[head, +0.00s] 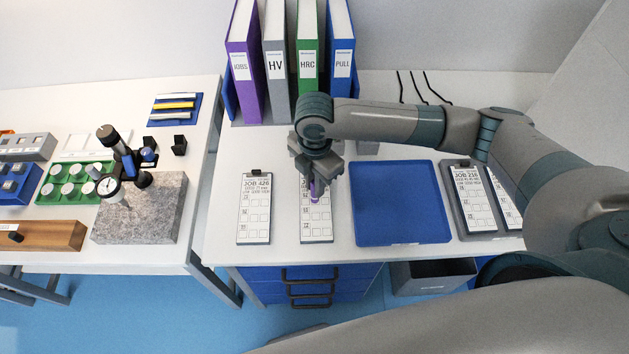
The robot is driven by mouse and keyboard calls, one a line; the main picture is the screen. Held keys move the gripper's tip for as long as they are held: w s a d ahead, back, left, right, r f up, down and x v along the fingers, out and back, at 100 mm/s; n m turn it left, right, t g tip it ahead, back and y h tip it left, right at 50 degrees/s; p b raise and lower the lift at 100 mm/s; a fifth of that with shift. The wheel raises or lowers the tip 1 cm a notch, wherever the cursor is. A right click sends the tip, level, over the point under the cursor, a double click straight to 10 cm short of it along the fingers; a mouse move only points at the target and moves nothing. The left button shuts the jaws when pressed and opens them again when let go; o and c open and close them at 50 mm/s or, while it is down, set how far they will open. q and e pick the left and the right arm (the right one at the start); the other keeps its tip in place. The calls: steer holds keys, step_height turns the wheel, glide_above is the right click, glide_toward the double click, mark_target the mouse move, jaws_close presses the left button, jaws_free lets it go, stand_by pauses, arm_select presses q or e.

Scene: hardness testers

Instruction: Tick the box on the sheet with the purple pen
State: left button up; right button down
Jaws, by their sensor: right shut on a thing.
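My right gripper (315,183) is shut on the purple pen (314,193) and points down over a clipboard sheet (316,228) on the white table. The gripper and wrist cover the upper part of this sheet, and its heading is hidden. Checkbox rows show on its lower part. I cannot tell whether the pen tip touches the paper, and no mark can be made out. Another clipboard sheet (256,208), headed JOB 426, lies just to the left. My left gripper is not in view.
An empty blue tray (399,240) lies right of the sheet. Purple, grey, green and blue binders (243,70) stand behind. A second table at left holds a granite block (165,218) with a dial gauge stand. A grey bin (433,282) sits below the table edge.

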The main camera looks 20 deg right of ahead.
steer(key=shift+w+d+p, duration=0.25)
steer(key=shift+d+p, duration=0.15)
steer(key=shift+p, duration=1.4)
stand_by(2.2)
steer(key=shift+r, duration=0.1)
steer(key=shift+r+p, duration=2)
steer(key=shift+p, duration=0.25)
steer(key=shift+r, duration=0.95)
steer(key=shift+d, duration=0.1)
